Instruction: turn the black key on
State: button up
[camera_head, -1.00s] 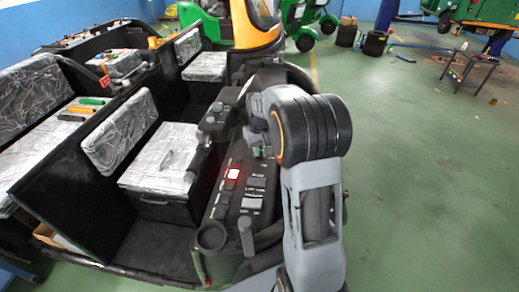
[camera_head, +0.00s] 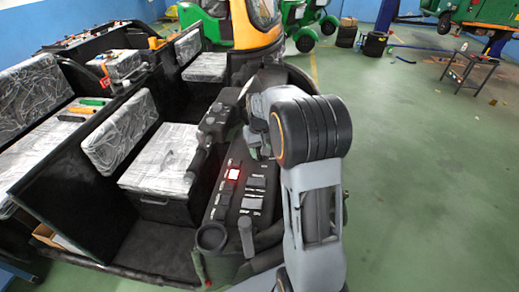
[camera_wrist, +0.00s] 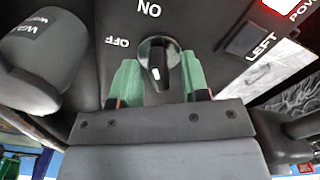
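The black key (camera_wrist: 157,60) is a round knob with a raised handle and a white mark on the dark dashboard (camera_wrist: 215,20). In the wrist view its handle runs roughly up and down. The word OFF stands upside down at its upper left, and ON stands above it. My gripper (camera_wrist: 160,68) is open. Its two green fingers are on either side of the key, close to it. I cannot tell whether they touch it. In the head view my gripper (camera_head: 258,138) is low over the panel, and my arm hides the key.
A glowing red POWER button (camera_head: 232,174) and a LEFT switch (camera_wrist: 247,38) are nearby on the panel. A dark knob (camera_wrist: 45,50) marked with white words stands left in the wrist view. Patterned seats (camera_head: 158,158) are left of the dashboard. Green floor (camera_head: 430,190) is open at right.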

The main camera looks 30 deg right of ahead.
aim_at(259, 148)
notch_tip(259, 148, up, 14)
jog(key=b, duration=0.1)
dwell(0.7)
jog(key=shift+f, duration=0.1)
jog(key=shift+w, duration=0.1)
